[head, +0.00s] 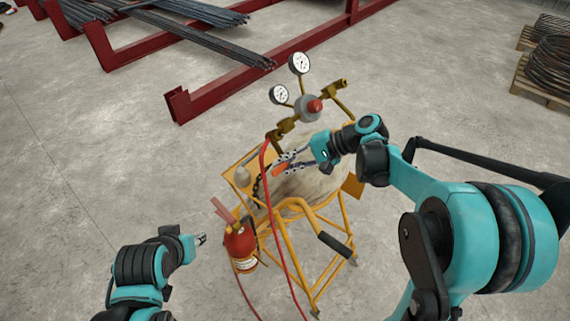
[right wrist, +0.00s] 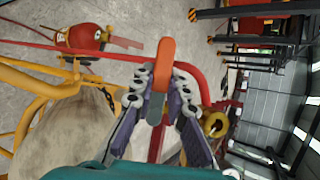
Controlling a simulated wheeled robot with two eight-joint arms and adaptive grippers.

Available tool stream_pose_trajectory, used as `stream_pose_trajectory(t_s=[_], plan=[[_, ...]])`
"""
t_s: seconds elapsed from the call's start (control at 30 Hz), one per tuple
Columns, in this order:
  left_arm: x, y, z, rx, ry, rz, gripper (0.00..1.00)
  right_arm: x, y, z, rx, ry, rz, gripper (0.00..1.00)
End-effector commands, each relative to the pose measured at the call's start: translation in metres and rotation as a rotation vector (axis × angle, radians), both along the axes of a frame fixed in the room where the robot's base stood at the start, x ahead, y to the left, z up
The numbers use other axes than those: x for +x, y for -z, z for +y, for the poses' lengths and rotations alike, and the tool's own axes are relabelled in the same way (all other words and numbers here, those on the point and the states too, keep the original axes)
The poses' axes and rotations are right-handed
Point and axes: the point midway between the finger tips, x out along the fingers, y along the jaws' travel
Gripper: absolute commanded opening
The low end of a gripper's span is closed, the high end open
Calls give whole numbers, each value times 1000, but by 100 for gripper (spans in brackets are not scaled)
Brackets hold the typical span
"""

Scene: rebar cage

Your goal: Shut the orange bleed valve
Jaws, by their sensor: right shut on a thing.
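The orange bleed valve handle (head: 279,171) shows at the tips of my right gripper (head: 288,160), in front of the gas cart. In the right wrist view the orange handle (right wrist: 165,62) stands between the two fingers of my right gripper (right wrist: 160,80), which are shut on it. A grey-green piece shows below the orange part, between the fingers. The valve body behind the handle is hidden. My left gripper (head: 200,240) is low at the left, apart from the cart and its extinguisher; its fingers are too small to read.
The yellow cart (head: 329,221) carries a pale cylinder, two gauges (head: 299,63) and a red knob (head: 315,106). A red hose (head: 275,228) runs down its front. A red extinguisher (head: 240,243) hangs at its left. Red rebar racks (head: 230,88) stand behind; the floor at left is clear.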

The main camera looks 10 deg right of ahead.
Motion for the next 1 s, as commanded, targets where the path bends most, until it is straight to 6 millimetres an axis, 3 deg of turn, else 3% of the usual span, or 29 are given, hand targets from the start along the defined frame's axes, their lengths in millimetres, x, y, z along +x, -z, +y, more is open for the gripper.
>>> stream_pose_trajectory(t_s=[0.07,0.1,0.2,0.57,1.0], plan=[[0,0,0,0,0,0,36,0,0,0,1,1,0,0],[0,0,0,0,0,0,36,0,0,0,1,1,0,17],[0,0,0,0,0,0,36,0,0,0,1,1,0,36],[0,0,0,0,0,0,36,-1,-3,-4,1,0,0,36],[0,0,0,0,0,0,36,-17,-52,-74,1,5,0,36]])
